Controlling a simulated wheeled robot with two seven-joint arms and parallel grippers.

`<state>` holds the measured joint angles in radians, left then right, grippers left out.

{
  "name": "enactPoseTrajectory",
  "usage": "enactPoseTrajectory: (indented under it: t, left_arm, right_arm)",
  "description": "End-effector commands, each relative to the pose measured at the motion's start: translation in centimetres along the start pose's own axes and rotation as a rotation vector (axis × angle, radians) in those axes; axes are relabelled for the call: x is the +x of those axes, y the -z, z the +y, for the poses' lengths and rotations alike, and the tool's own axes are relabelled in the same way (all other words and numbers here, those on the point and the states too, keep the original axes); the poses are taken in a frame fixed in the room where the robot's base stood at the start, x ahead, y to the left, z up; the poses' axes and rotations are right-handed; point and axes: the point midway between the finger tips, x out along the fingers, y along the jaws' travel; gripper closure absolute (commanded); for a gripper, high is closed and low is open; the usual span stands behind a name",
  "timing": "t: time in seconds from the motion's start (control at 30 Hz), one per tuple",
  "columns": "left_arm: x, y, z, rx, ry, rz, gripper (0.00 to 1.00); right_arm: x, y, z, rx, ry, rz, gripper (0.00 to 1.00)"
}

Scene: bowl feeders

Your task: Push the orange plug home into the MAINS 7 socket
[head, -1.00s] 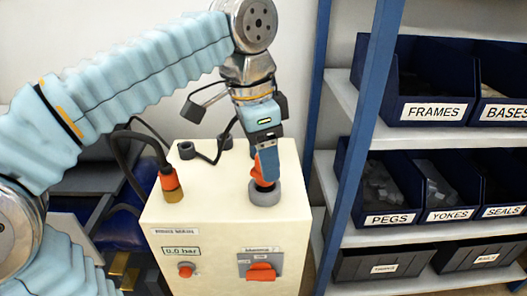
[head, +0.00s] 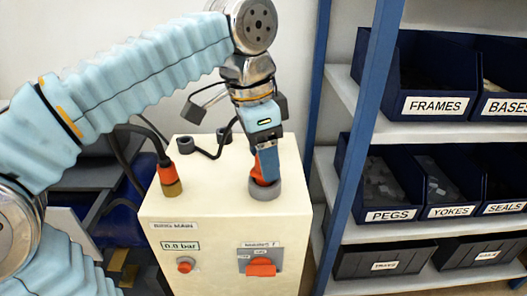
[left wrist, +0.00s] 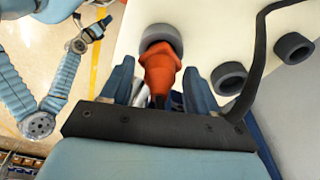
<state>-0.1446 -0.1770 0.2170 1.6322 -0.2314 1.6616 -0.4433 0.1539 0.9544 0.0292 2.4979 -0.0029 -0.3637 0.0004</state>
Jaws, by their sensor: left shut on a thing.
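My left gripper (head: 266,163) points down over the cream box and is shut on the orange plug (head: 262,181). The plug's nose is at the grey ring socket (head: 266,193) on the box top, with orange showing inside the rim. In the left wrist view the orange plug (left wrist: 161,68) sits between the fingers (left wrist: 155,92), its front end within the grey ring (left wrist: 158,34). How deep it sits is hidden. The label above the red switch is too blurred to read surely. My right arm shows small in the left wrist view; its gripper (left wrist: 104,22) is too small to judge.
The cream box (head: 215,207) has another orange-collared plug (head: 165,176) at its left and grey rings (head: 185,143) at the back. A black cable (left wrist: 258,60) passes close to the gripper. Its front holds a red switch (head: 261,268). A blue-post shelf (head: 352,130) with bins stands right.

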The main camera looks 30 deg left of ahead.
Motion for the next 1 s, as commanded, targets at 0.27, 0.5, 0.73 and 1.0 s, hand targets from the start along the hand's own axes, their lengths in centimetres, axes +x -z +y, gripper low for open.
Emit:
enactPoseTrajectory:
  t: [0.27, 0.5, 0.73, 1.0]
  left_arm:
    - [0.56, -0.10, 0.00, 0.000, -0.001, -0.001, 0.76]
    - [0.94, -0.16, 0.00, 0.000, -0.001, -0.002, 0.76]
    - [0.94, -0.16, 0.00, 0.000, -0.001, -0.002, 0.76]
    - [0.92, -0.15, 0.00, 0.000, -0.001, -0.001, 0.10]
  right_arm:
    - [0.38, 0.00, 0.15, 0.000, 0.000, 0.000, 0.51]
    - [0.64, 0.00, 0.25, 0.000, 0.000, 0.000, 0.51]
    - [0.62, 0.00, 0.24, 0.000, 0.000, 0.000, 0.51]
    - [0.62, 0.00, 0.24, 0.000, 0.000, 0.000, 0.51]
